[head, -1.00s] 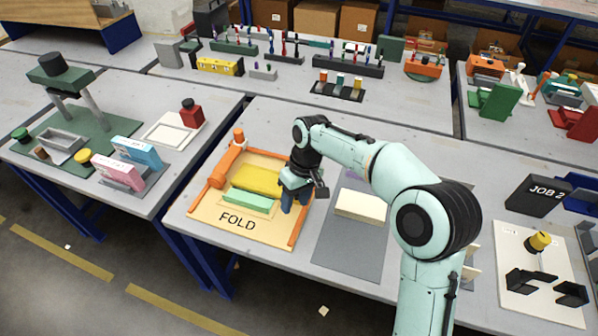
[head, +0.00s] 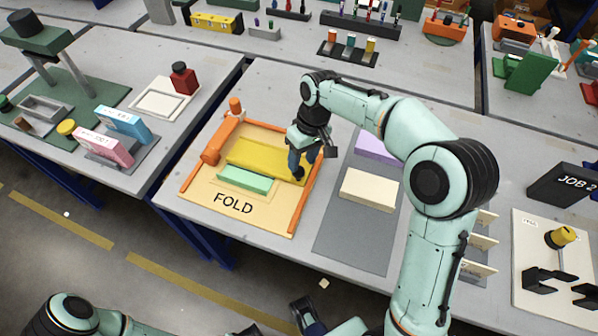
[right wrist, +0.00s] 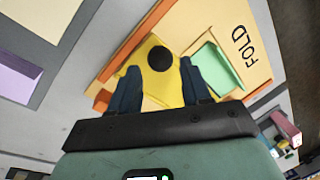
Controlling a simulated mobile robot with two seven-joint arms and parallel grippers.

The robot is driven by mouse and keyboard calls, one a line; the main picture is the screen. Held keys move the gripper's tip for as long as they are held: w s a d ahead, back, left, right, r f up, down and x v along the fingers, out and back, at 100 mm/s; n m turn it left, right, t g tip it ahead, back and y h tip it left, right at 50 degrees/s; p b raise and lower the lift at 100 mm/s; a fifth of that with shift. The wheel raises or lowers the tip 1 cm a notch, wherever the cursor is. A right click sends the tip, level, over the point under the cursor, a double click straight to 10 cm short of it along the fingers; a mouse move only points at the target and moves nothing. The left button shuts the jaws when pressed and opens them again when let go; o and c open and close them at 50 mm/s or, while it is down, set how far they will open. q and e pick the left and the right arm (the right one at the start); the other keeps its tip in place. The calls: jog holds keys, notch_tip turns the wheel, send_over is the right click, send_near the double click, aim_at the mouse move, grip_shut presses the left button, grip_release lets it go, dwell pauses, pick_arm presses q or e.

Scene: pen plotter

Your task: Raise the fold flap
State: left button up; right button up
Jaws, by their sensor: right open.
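The yellow fold flap (head: 258,158) lies low and roughly flat in the tan fold board (head: 262,215), which is marked FOLD and has orange side rails. A pale green block (head: 244,178) lies in front of the flap. My right gripper (head: 298,170) is open over the flap's right end, beside the right rail. In the right wrist view, a round black knob (right wrist: 160,58) on the yellow flap (right wrist: 165,88) shows between the open fingers, apart from both. Whether the fingertips touch the flap is unclear. My left gripper (head: 306,316) is partly in view at the bottom edge; its jaws are unclear.
A grey mat (head: 352,238) with a cream block (head: 369,190) and a purple block (head: 377,147) lies right of the board. An orange post (head: 236,106) stands at the board's back left corner. The mat's front part is clear.

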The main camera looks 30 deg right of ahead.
aim_at(300, 169)
jog(key=shift+a+f+b, duration=0.1)
jog(key=shift+a+f, duration=0.05)
jog(key=shift+f, duration=0.75)
jog(key=shift+a+f+b, duration=0.15)
jog(key=shift+a+f, duration=0.05)
jog(key=shift+f, duration=0.75)
jog(key=shift+a+f+b, duration=0.1)
jog(key=shift+a+f, duration=0.05)
jog(key=shift+f, duration=0.75)
